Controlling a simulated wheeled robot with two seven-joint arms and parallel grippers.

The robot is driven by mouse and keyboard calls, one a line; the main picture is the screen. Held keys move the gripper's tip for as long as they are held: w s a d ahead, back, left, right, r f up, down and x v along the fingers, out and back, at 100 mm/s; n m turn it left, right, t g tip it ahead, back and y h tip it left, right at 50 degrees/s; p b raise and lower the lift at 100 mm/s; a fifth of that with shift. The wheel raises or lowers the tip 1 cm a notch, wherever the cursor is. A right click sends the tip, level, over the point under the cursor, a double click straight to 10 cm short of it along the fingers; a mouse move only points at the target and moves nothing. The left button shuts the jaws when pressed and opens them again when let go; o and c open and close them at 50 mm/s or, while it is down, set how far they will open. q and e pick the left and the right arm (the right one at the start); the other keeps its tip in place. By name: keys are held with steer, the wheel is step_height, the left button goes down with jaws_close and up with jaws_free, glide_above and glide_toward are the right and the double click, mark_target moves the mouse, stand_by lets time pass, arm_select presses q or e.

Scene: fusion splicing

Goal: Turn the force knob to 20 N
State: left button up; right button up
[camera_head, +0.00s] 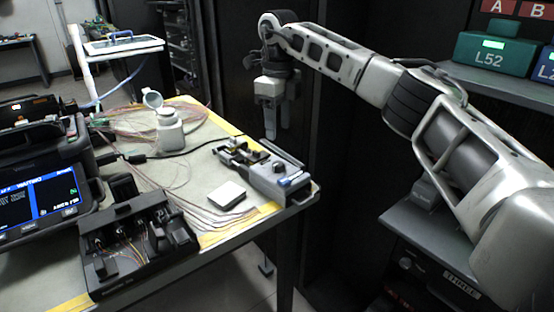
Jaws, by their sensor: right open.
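A grey bench device (265,182) sits at the right corner of the table. A small dark round knob (280,167) shows on its top; its scale and setting are too small to read. My right gripper (279,138) hangs with its fingers pointing down, behind the device in the picture and near the table's right edge. It looks empty and apart from the knob, and it is open. My left gripper is not in view.
A white square pad (227,195) lies left of the device. A white bottle (170,130) with its lid up, loose fibres, a splicer with a lit screen (45,200) and a black fixture (135,245) fill the table's left.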

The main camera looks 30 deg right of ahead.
mark_target(278, 164)
step_height(278, 164, down, 10)
steer(key=shift+r+b, duration=0.25)
steer(key=shift+b, duration=0.05)
steer(key=c, duration=1)
